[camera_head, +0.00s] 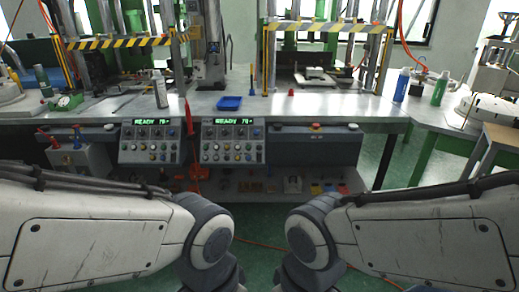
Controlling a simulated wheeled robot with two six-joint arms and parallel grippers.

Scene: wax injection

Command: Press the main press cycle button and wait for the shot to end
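Two control panels hang on the bench front: a left panel (149,153) and a right panel (232,155). Each has a green lit display reading READY with a number, and rows of small coloured knobs and buttons. Right of them is a grey button bar (316,148). It has a red button with yellow (316,126) in its middle, a dark button (278,128) at its left end and a pale button (353,126) at its right end. I cannot tell which is the main press cycle button. Both my arms show at the bottom, but neither gripper is in view.
A press with yellow-black striped bars (325,28) stands behind the button bar. On the bench (200,104) are a blue tray (229,103), a spray can (160,89), a blue bottle (401,85) and a green bottle (439,89). A low shelf (290,207) holds small parts.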

